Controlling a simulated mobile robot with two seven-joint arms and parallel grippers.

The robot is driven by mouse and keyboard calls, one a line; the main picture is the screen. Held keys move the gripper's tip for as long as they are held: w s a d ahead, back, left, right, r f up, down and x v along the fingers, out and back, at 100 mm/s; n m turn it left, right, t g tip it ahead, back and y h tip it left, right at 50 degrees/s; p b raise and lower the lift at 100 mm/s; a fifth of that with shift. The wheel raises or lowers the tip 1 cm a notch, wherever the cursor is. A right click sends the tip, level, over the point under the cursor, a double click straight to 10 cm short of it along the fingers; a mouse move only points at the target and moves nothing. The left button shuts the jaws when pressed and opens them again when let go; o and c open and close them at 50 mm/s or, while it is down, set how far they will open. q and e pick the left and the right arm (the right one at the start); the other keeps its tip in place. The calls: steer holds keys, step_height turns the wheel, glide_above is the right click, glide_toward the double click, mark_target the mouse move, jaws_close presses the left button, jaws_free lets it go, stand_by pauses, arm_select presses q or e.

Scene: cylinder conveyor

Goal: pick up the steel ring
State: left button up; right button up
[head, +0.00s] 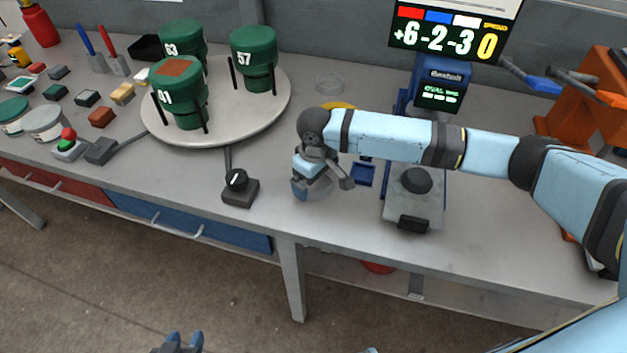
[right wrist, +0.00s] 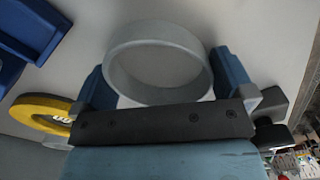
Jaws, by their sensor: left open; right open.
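The steel ring (right wrist: 150,31), a plain light-grey hoop, lies on the bench in the right wrist view. My right gripper (right wrist: 162,64) is open, with one blue finger on each side of the ring; I cannot tell whether they touch it. In the head view my right gripper (head: 322,187) points down close to the bench near its front edge, and the ring beneath is mostly hidden by the fingers. My left gripper (head: 178,343) is open and empty at the bottom edge of the head view, away from the bench.
A yellow ring (right wrist: 20,107) lies beside the right gripper. A black switch box (head: 240,190) stands left of it, and a grey scale-like device (head: 415,205) right. A round turntable (head: 265,103) carries green canisters. A clear ring (head: 330,84) lies behind.

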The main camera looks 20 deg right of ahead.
steer(key=c, duration=0.6)
steer(key=shift+r, duration=0.1)
